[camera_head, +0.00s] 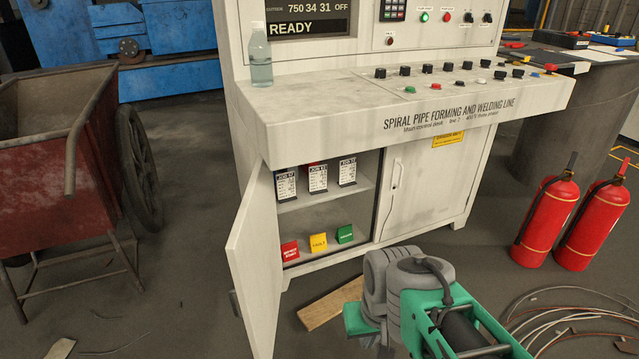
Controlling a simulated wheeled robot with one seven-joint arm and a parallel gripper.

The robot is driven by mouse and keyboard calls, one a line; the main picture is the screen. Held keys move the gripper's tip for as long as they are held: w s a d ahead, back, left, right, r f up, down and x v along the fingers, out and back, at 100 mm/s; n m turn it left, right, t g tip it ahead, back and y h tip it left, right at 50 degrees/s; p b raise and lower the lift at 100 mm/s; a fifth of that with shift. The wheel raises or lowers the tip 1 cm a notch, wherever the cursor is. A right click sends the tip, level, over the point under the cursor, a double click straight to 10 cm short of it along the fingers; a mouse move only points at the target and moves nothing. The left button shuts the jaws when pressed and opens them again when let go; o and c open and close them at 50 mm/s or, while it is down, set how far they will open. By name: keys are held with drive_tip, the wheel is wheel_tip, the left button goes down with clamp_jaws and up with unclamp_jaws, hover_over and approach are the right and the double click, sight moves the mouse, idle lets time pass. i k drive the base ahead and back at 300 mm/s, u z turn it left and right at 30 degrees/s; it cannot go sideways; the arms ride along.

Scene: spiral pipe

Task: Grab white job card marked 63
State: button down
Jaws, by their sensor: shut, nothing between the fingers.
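Three white job cards with black headers stand side by side on the upper shelf of the open cabinet: a left card (286,184), a middle card (318,177) and a right card (347,170). Their numbers are too small to read surely, so I cannot tell which is marked 63. My arm, green and grey, shows at the bottom centre, in front of the cabinet and well apart from the cards.
The left cabinet door (256,265) hangs open toward me; the right door (428,185) is shut. Red, yellow and green blocks (318,243) sit on the lower shelf. The counter (320,100) overhangs the opening. A wooden board (332,303) lies on the floor. Fire extinguishers (549,215) and cables stand right.

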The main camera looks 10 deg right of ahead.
sight(317, 174)
drive_tip(key=u, duration=2.75)
drive_tip(key=k, duration=1.2)
drive_tip(key=z, duration=1.3)
drive_tip(key=i, duration=1.5)
